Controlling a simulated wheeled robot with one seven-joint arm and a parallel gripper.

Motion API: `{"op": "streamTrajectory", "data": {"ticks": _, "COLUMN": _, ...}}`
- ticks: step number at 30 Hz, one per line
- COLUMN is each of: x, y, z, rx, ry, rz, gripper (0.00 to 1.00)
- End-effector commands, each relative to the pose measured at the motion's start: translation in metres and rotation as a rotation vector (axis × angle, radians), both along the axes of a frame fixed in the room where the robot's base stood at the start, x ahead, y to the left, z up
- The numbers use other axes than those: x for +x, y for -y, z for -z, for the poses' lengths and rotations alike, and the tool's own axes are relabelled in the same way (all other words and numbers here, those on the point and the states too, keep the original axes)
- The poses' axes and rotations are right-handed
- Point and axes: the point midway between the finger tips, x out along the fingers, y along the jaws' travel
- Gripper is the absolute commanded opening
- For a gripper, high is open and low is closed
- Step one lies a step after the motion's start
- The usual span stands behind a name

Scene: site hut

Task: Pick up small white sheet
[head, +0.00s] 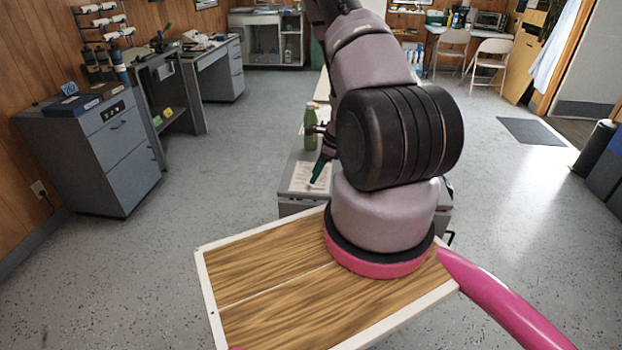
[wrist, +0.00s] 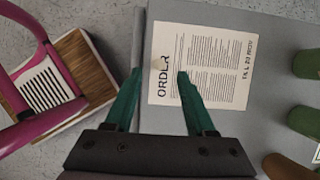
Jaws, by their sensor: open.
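The small white sheet (wrist: 212,62), printed with text and the heading "ORDER", lies flat on a grey top (wrist: 268,35). In the head view the sheet (head: 303,180) shows beyond my wooden tray, partly behind my gripper. My gripper (wrist: 160,73) is open and empty, with its two teal fingers apart. In the wrist view the right finger overlaps the sheet's lower left part, and the left finger is just off its left edge. In the head view a teal finger (head: 319,168) appears over the sheet. I cannot tell whether the fingertips touch it.
A green bottle (head: 310,127) stands on the same grey top behind the sheet. In the wrist view green objects (wrist: 305,64) and a brown one (wrist: 288,166) line the right side. A grey drawer cabinet (head: 92,150) stands at left. Open floor (head: 225,150) lies between.

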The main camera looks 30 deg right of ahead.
Motion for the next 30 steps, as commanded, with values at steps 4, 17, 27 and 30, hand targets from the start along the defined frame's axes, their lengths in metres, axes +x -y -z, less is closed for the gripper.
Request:
{"op": "streamTrajectory", "data": {"ticks": 4, "x": 0.003, "y": -0.007, "z": 0.021, "rx": 0.002, "ry": -0.003, "rz": 0.0, "gripper": 0.55}}
{"op": "streamTrajectory", "data": {"ticks": 17, "x": 0.009, "y": -0.015, "z": 0.044, "rx": 0.001, "ry": 0.001, "rz": -0.001, "gripper": 0.55}}
{"op": "streamTrajectory", "data": {"ticks": 27, "x": 0.009, "y": -0.015, "z": 0.044, "rx": 0.001, "ry": 0.001, "rz": 0.0, "gripper": 0.0}}
{"op": "streamTrajectory", "data": {"ticks": 30, "x": 0.009, "y": -0.015, "z": 0.044, "rx": 0.001, "ry": 0.001, "rz": 0.0, "gripper": 0.0}}
